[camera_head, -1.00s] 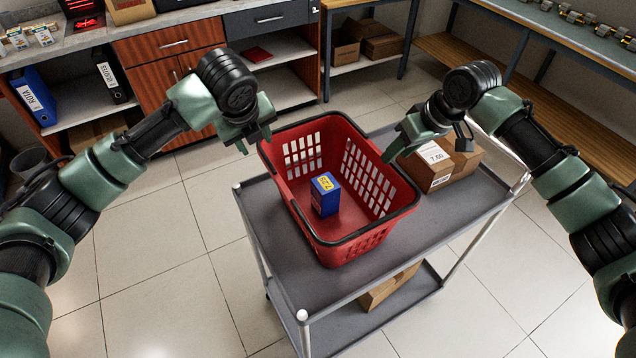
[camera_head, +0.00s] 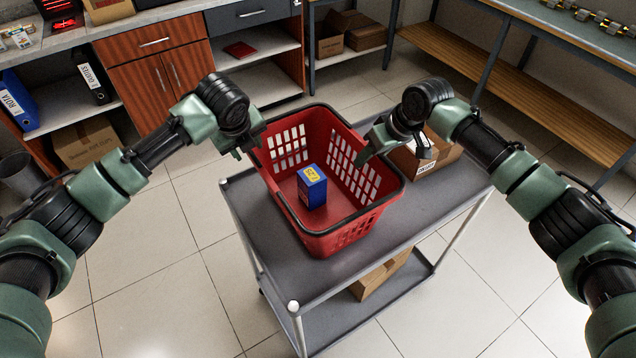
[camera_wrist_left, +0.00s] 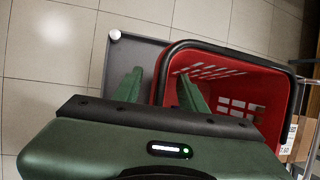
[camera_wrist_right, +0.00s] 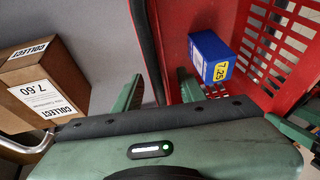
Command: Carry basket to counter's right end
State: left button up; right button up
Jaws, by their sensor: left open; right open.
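The red basket (camera_head: 325,238) with a dark rim stands on the grey cart's top shelf (camera_head: 262,262). A blue box (camera_head: 312,187) with a yellow label is inside it. My left gripper (camera_head: 245,148) is open at the basket's left side. In the left wrist view its fingers (camera_wrist_left: 160,90) lie on either side of the rim. My right gripper (camera_head: 376,152) is open at the basket's right side. In the right wrist view its fingers (camera_wrist_right: 158,90) also lie on either side of the rim. Whether either touches it I cannot tell. The counter (camera_head: 120,29) is at the back left.
A cardboard box (camera_head: 428,155) with a label stands on the cart, right of the basket. Another carton (camera_head: 380,275) is on the lower shelf. A workbench (camera_head: 520,15) with a wooden lower shelf is at right. Tiled floor is clear around the cart.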

pick_arm(q)
jog(key=shift+f, duration=0.1)
pick_arm(e)
jog(key=shift+a+f, duration=0.1)
pick_arm(q)
grip_shut()
pick_arm(e)
grip_shut()
pick_arm(q)
jog(key=shift+a, duration=0.1)
pick_arm(e)
jog(key=shift+w, duration=0.1)
dwell(0.9)
